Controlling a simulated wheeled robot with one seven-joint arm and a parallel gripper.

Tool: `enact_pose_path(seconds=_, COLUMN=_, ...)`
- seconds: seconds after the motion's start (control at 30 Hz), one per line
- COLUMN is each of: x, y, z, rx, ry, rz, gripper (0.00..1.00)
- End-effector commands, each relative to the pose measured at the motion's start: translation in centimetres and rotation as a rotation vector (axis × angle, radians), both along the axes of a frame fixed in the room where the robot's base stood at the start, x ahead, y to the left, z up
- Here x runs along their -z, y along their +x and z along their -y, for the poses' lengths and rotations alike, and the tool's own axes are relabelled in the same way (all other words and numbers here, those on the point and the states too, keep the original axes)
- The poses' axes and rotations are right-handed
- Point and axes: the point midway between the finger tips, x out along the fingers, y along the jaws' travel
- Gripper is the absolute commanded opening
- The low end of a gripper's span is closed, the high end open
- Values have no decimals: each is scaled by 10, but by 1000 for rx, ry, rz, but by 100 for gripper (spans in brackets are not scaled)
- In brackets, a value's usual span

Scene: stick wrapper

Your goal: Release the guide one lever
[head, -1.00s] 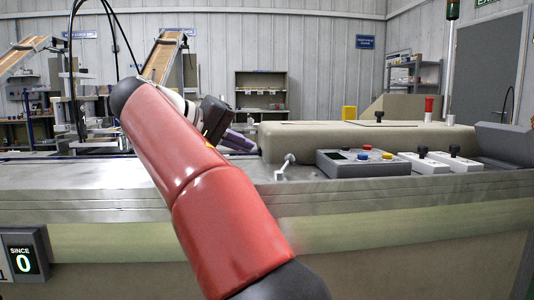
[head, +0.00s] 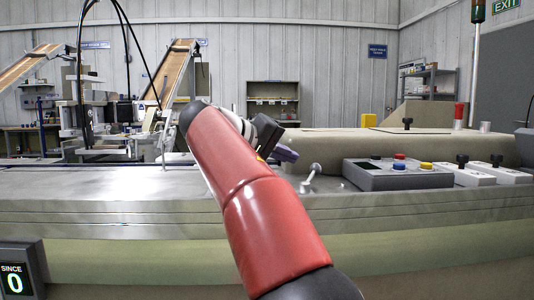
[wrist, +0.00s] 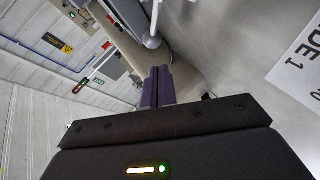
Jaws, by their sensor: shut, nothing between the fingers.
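The guide one lever is a small pale metal lever with a round knob (head: 311,178), standing on the near top edge of the machine bench in the head view. In the wrist view a grey metal lever (wrist: 152,38) shows at the top, just beyond the fingertips, beside a white plate whose partly cut-off text ends in "DE 1" (wrist: 306,50). My gripper (head: 287,154) has purple fingers and is up and left of the lever in the head view. In the wrist view its fingers (wrist: 158,73) are together and empty, and appear apart from the lever.
Right of the lever are a grey button panel (head: 398,177) and white boxes with black knobs (head: 487,174). A long beige cover (head: 400,147) runs behind them. The metal bench top (head: 110,185) is clear to the left. My red arm crosses the middle of the head view.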

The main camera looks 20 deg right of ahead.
Motion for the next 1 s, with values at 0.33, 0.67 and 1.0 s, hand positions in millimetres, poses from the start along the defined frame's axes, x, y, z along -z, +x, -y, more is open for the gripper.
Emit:
enact_pose_path(seconds=0.33, x=20, y=-20, z=23, rx=0, ry=1, rz=0, gripper=0)
enact_pose_path(seconds=0.67, x=19, y=-20, z=23, rx=-1, ry=1, rz=0, gripper=0)
enact_pose_path(seconds=1.0, x=19, y=-24, z=36, rx=-2, ry=-1, rz=0, gripper=0)
